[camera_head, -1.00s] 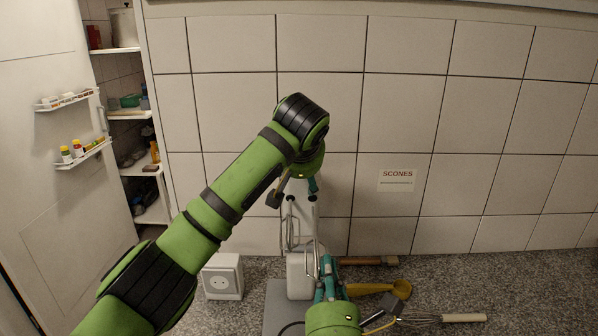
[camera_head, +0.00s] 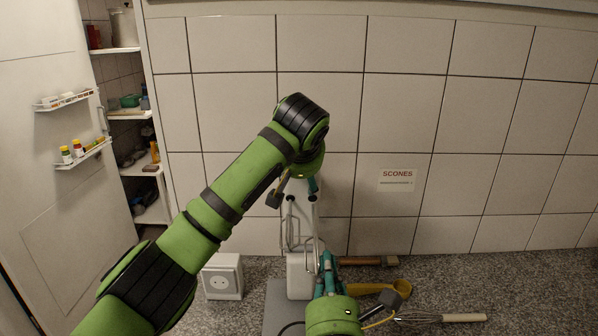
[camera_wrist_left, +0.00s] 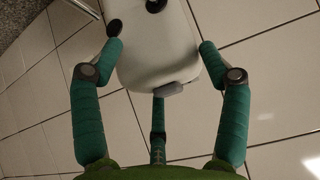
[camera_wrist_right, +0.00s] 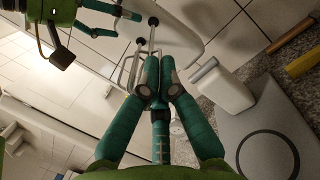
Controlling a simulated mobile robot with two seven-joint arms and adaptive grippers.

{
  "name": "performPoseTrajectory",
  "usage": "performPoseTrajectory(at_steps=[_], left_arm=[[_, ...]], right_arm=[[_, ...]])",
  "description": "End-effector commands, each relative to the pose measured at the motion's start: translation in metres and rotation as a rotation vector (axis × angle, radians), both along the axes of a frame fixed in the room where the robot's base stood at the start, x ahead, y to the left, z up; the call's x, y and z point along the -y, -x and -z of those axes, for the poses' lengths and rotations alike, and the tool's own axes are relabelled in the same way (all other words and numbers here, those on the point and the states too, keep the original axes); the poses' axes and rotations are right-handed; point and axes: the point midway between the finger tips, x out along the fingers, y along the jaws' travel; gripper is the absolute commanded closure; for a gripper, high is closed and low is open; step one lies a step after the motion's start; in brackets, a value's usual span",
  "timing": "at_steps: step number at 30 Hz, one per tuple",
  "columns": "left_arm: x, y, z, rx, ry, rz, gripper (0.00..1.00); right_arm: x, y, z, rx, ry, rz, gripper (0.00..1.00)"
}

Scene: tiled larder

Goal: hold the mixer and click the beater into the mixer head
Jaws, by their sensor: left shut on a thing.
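The white mixer head (camera_wrist_left: 160,55) fills the upper middle of the left wrist view. My left gripper (camera_wrist_left: 162,48) is shut on its sides. In the head view my left arm hides most of the mixer. Two wire beaters hang below the head, one on the left (camera_head: 290,235) and one on the right (camera_head: 314,230). Both have black collars near the mixer's underside. My right gripper (camera_wrist_right: 160,62) is closed around the lower wires of one beater; the other beater's loop (camera_wrist_right: 127,68) is beside its fingers. Whether the held beater is fully seated cannot be seen.
The mixer's white stand (camera_wrist_right: 225,90) rises from a grey base (camera_wrist_right: 228,138). A white socket box (camera_head: 223,277) stands left. A wooden-handled tool (camera_head: 368,261), a yellow scoop (camera_head: 385,288) and a whisk (camera_head: 450,318) lie right on the speckled counter. Shelves are at far left.

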Motion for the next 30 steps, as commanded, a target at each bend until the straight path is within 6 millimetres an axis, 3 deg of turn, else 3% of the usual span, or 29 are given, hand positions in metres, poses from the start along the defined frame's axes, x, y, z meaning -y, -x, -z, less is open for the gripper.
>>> performPoseTrajectory(at_steps=[30], left_arm=[[0.0028, 0.0012, 0.0032, -0.009, 0.011, 0.0, 0.83]], right_arm=[[0.0, -0.01, -0.0017, 0.0, 0.0, 0.0, 1.0]])
